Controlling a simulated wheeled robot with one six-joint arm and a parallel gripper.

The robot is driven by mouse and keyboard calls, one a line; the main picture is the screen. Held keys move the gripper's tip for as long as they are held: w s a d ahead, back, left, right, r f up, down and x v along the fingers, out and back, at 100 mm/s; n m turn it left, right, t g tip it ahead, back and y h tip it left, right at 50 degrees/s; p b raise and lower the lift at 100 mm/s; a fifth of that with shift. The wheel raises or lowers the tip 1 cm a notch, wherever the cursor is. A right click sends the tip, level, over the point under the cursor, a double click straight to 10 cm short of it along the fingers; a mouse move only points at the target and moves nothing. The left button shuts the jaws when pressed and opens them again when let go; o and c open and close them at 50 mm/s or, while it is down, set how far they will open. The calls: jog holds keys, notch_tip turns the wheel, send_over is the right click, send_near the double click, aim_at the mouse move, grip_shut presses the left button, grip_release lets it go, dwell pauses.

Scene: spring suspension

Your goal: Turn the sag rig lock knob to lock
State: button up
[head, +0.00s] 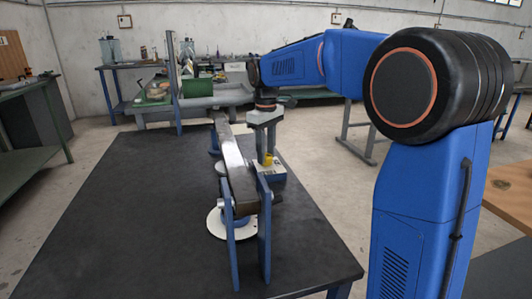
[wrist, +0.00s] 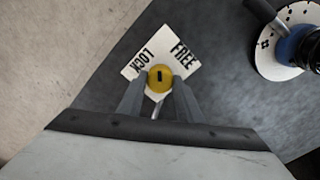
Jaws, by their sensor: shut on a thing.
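The yellow lock knob (wrist: 160,77) sits on a white label plate (wrist: 186,66) in the wrist view. The plate reads LOCK on the left and FREE on the right. A short dark mark on the knob's top runs roughly up and down the picture, lined up between the two words. My gripper (wrist: 159,88) is shut on the knob, one finger on each side. In the head view my gripper (head: 266,150) points down over the yellow knob (head: 267,160), which stands on a small block (head: 274,174) beside the rig's beam.
The long grey beam (head: 235,165) of the rig runs beside my gripper, with blue upright plates (head: 264,240) at its near end. A white disc (head: 216,224) lies under it. The dark table top (head: 130,220) is clear on the left. Workbenches stand behind.

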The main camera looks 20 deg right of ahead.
aim_at(266, 155)
jog(key=n, duration=0.4)
jog(key=shift+n, duration=2.1)
jog(key=o, duration=1)
jog(key=shift+o, duration=0.2)
jog(key=shift+r, duration=0.1)
notch_tip(266, 155, up, 17)
jog(key=shift+s, duration=0.1)
